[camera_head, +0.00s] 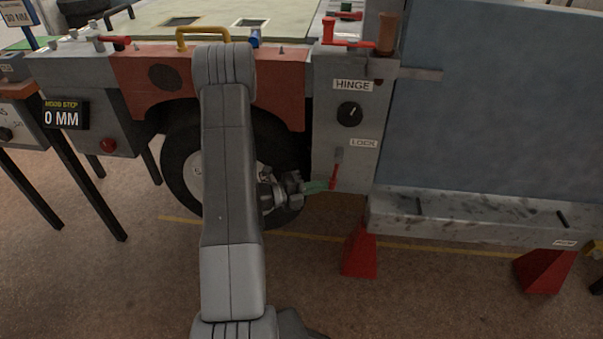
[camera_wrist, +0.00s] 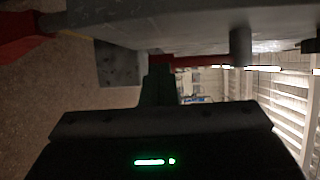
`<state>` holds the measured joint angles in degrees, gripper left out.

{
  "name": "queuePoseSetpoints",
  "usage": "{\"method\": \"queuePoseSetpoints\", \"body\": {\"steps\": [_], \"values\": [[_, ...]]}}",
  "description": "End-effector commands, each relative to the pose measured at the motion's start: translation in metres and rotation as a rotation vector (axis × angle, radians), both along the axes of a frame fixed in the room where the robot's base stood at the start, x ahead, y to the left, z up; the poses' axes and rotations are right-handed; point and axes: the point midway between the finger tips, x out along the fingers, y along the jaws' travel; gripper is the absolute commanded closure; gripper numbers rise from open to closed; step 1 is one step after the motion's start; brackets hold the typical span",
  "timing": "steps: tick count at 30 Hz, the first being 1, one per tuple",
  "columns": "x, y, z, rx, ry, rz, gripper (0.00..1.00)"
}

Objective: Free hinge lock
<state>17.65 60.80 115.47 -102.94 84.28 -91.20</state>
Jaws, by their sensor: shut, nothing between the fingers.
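The hinge lock is a small red lever (camera_head: 333,177) below the white LOCK label (camera_head: 363,143) on the grey hinge post (camera_head: 325,110). A HINGE label (camera_head: 352,85) and a black dial (camera_head: 350,114) sit above it. My gripper (camera_head: 322,187) is shut and empty, its greenish fingertips at the lower end of the red lever. I cannot tell whether they touch it. In the wrist view my shut fingers (camera_wrist: 159,85) point toward a grey surface, with a red bar (camera_wrist: 200,61) just beyond them.
A large blue-grey panel (camera_head: 490,100) stands right of the post above a stained grey beam (camera_head: 470,215). Red stands (camera_head: 361,255) are on the floor below. A tyre (camera_head: 180,150) is behind my arm. A 0 MM display (camera_head: 62,115) is at left.

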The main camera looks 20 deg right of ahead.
Motion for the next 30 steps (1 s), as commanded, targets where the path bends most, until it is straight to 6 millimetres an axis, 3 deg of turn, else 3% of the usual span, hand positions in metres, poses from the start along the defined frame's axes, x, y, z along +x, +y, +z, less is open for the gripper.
{"method": "queuePoseSetpoints", "body": {"steps": [14,30], "values": [[-0.0066,-0.0102,-0.0042,0.007,-0.005,-0.002,1.0],[-0.0066,-0.0037,-0.0038,0.008,-0.004,-0.002,1.0]]}}
